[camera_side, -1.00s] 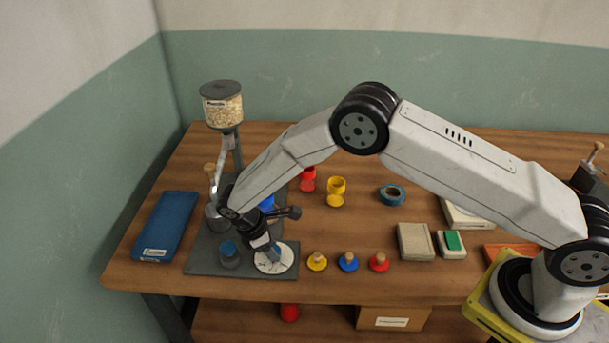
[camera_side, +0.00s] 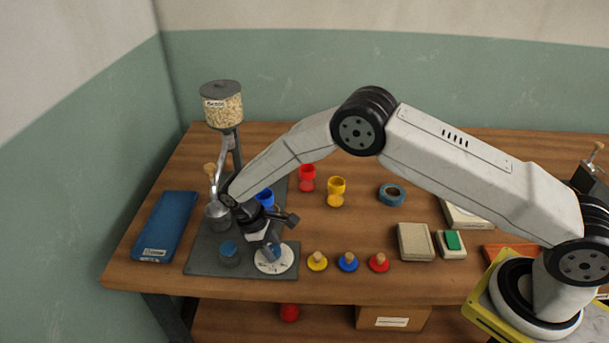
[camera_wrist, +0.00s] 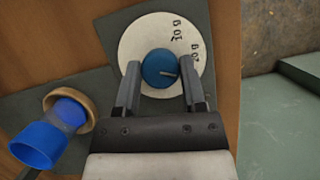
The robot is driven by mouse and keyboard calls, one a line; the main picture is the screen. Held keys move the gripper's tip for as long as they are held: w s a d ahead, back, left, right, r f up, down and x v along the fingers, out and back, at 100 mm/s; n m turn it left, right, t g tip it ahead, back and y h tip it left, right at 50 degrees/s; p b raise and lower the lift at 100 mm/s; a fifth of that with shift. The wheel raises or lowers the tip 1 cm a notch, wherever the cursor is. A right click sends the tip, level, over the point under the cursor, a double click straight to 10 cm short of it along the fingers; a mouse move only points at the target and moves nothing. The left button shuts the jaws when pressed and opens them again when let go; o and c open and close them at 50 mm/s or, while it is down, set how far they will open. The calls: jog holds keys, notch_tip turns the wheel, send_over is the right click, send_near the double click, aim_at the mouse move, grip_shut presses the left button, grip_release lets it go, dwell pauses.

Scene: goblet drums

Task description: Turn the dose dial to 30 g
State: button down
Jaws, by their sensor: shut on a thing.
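The dose dial is a white disc (camera_wrist: 133,45) with a blue knob (camera_wrist: 160,66) at its centre, near the front edge of a dark plate. The disc also shows in the side view (camera_side: 266,267). My gripper (camera_wrist: 162,70) is shut on the knob, one finger on each side. The right finger hides part of the disc. In the side view my gripper (camera_side: 271,248) stands over the disc and hides most of the knob.
A hopper (camera_side: 222,106) of pale grain stands at the back of the dark plate (camera_side: 205,262). Yellow (camera_side: 317,262), blue (camera_side: 348,263) and red (camera_side: 379,263) knobbed pieces lie right. A blue goblet (camera_side: 265,197) stands behind my gripper.

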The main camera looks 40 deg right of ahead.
jog(key=m+y, duration=0.1)
jog(key=m, duration=0.3)
jog(key=shift+w+m+g+y, duration=0.1)
jog(key=shift+m+g+y, duration=0.2)
jog(key=shift+m+y, duration=0.1)
jog(key=shift+c, duration=0.9)
grip_release()
jog(key=v, duration=0.7)
jog(key=shift+w+r, duration=0.2)
jog(key=shift+r, duration=0.2)
